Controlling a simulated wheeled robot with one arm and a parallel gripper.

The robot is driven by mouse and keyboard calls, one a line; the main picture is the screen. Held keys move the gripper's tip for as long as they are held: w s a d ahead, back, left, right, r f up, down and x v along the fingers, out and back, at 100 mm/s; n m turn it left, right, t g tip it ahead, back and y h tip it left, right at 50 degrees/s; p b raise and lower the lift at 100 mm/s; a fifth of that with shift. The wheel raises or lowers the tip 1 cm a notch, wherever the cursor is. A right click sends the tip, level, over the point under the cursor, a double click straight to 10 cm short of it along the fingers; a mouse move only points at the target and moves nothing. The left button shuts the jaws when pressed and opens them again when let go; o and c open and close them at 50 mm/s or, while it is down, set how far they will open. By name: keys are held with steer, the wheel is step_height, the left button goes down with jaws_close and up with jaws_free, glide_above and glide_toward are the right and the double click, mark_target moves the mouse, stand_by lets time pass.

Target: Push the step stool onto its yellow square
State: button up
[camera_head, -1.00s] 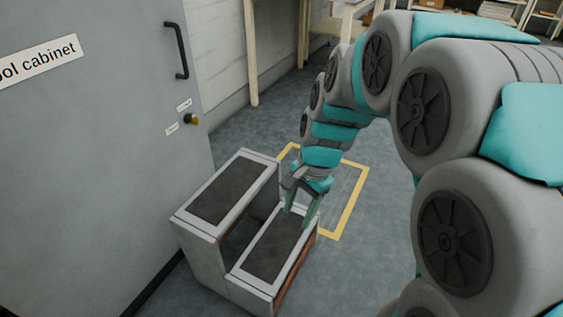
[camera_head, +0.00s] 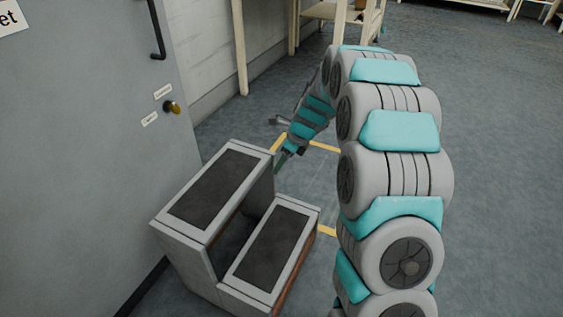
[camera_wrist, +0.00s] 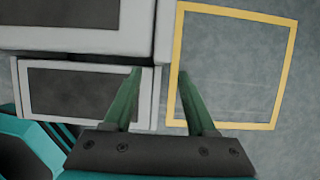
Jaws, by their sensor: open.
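The grey step stool (camera_head: 210,188) with two dark treads stands on the floor beside the grey cabinet. It also shows at the left of the wrist view (camera_wrist: 65,45). The yellow square (camera_head: 327,231) is a taped outline on the floor, just beyond and to the right of the stool, partly hidden by my arm and the stool. In the wrist view the square (camera_wrist: 290,60) is empty, and the stool stands beside it, outside its outline. My gripper (camera_head: 281,160) is near the stool's far side. In the wrist view its green fingers (camera_wrist: 158,74) are apart, with nothing between them.
The cabinet door (camera_head: 80,150) with a black handle and a brass knob (camera_head: 172,108) is close on the stool's left. A pale wooden table (camera_head: 325,12) stands at the back. The floor (camera_head: 490,150) to the right is open.

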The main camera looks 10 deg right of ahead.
steer(key=b+x, duration=0.1)
steer(key=x, duration=0.6)
steer(key=shift+f, duration=0.35)
steer(key=shift+a, duration=0.15)
steer(key=shift+c, duration=0.2)
jaws_close()
stand_by(1.1)
